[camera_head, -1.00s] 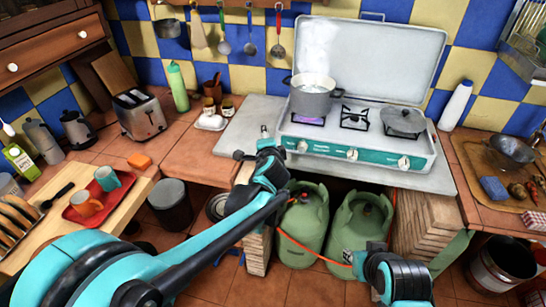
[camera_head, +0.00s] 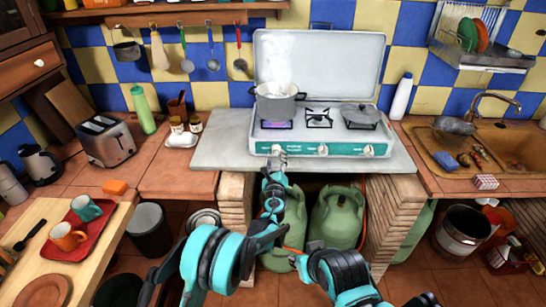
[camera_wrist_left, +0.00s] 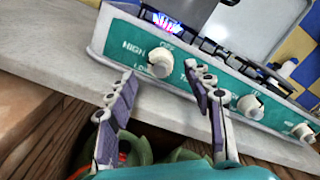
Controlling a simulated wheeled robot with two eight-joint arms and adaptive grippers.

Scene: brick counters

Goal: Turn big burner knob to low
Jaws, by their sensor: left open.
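The camping stove (camera_head: 345,152) has a teal front panel with three white knobs. The left knob (camera_head: 277,149) is under the lit burner (camera_head: 275,125); in the left wrist view this knob (camera_wrist_left: 160,65) has HIGH, OFF and LOW printed around it. The middle knob (camera_head: 322,150) and right knob (camera_head: 368,151) are farther right. My left gripper (camera_head: 274,165) is just in front of the left knob. In the left wrist view its fingers (camera_wrist_left: 160,72) are open, one tip on each side of the knob; contact cannot be told.
The stone slab edge (camera_head: 215,155) lies below the panel. Green gas cylinders (camera_head: 338,217) stand underneath. A toaster (camera_head: 106,141) is left.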

